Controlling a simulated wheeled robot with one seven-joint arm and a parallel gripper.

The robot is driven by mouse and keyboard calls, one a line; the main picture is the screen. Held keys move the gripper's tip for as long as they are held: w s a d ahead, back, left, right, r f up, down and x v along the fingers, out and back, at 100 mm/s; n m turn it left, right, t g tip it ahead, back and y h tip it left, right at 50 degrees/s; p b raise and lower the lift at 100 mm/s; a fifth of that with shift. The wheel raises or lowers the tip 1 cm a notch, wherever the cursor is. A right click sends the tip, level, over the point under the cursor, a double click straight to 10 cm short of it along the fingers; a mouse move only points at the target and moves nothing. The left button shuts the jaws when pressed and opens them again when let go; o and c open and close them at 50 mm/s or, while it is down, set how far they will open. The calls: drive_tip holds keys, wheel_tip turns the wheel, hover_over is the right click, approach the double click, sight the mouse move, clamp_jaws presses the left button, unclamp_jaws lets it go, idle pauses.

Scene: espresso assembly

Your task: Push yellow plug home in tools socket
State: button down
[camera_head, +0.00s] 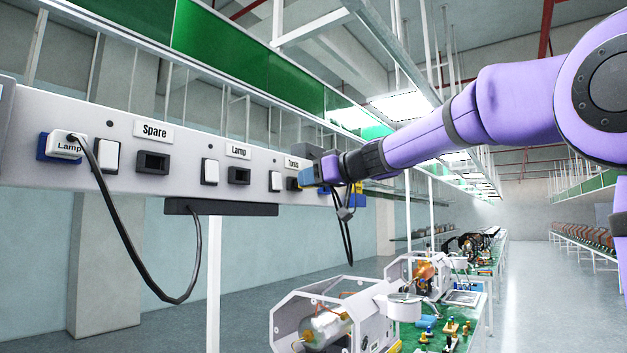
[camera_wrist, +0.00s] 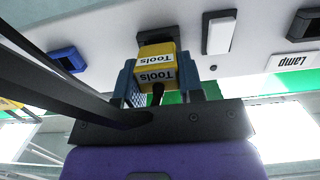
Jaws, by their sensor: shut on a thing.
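The yellow plug (camera_wrist: 156,66), marked "Tools", is between the blue fingers of my gripper (camera_wrist: 155,80) in the wrist view. Its black cable leaves from the side nearer my palm. The plug's front is at the dark tools socket (camera_wrist: 157,37) on the white panel. In the head view my gripper (camera_head: 306,175) is at the tools socket (camera_head: 293,184), below the "Tools" label (camera_head: 293,162). The yellow plug is hidden behind my gripper there.
A white switch (camera_head: 275,181) sits beside the tools socket. The lamp socket (camera_head: 238,175) and spare socket (camera_head: 152,162) are empty. A white lamp plug (camera_head: 67,145) is in the blue socket at far left, its cable hanging. Machines (camera_head: 335,320) stand on the bench below.

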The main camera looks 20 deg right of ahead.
drive_tip(key=shift+w+a, duration=0.45)
drive_tip(key=shift+w, duration=0.15)
idle(1.2)
drive_tip(key=c, duration=0.7)
unclamp_jaws()
drive_tip(key=shift+w+a, duration=0.1)
drive_tip(key=shift+o, duration=0.2)
drive_tip(key=shift+d, duration=0.2)
drive_tip(key=shift+v, duration=3)
